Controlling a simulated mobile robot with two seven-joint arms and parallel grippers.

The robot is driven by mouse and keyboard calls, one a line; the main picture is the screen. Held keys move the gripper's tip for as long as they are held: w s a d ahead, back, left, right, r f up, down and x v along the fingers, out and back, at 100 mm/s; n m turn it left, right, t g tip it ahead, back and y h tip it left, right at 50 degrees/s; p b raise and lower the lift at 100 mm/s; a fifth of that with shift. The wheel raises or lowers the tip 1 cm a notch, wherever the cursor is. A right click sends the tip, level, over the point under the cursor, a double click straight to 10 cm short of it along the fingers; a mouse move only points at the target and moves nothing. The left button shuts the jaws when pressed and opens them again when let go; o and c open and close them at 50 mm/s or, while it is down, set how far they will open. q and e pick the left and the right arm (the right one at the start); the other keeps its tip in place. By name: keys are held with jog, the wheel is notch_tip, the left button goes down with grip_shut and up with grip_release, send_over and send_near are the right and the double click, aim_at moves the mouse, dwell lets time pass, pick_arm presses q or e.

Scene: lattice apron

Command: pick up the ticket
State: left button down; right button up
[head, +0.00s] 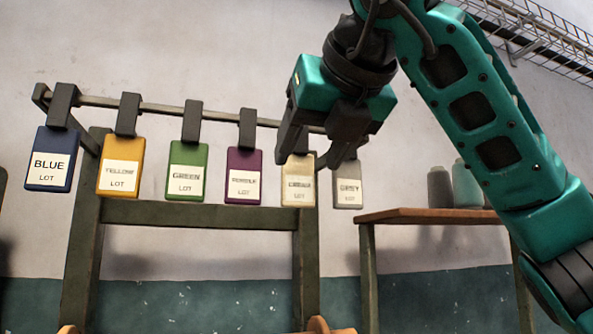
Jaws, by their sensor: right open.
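Several colour lot tickets hang in a row from dark clips on a rail: a blue ticket (49,160), a yellow ticket (119,166), a green ticket (187,172), a purple ticket (244,176), a cream ticket (298,182) and a grey ticket (347,188). My right gripper (317,160) is open and points down in front of the rail's right end. Its fingers appear around the tops of the cream and grey tickets and hide their clips. I cannot tell whether a finger touches either ticket. My left gripper is out of view.
The rail (215,112) is fixed to a dark green frame (200,216). A wire tray (530,32) runs along the upper right wall.

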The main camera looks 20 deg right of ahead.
aim_at(299, 171)
jog(key=x, duration=0.2)
jog(key=shift+w+f, duration=0.15)
jog(key=shift+w, duration=0.05)
jog(key=p+x, duration=0.1)
jog(key=x, duration=0.4)
jog(key=shift+w, duration=0.35)
jog(key=c, duration=0.7)
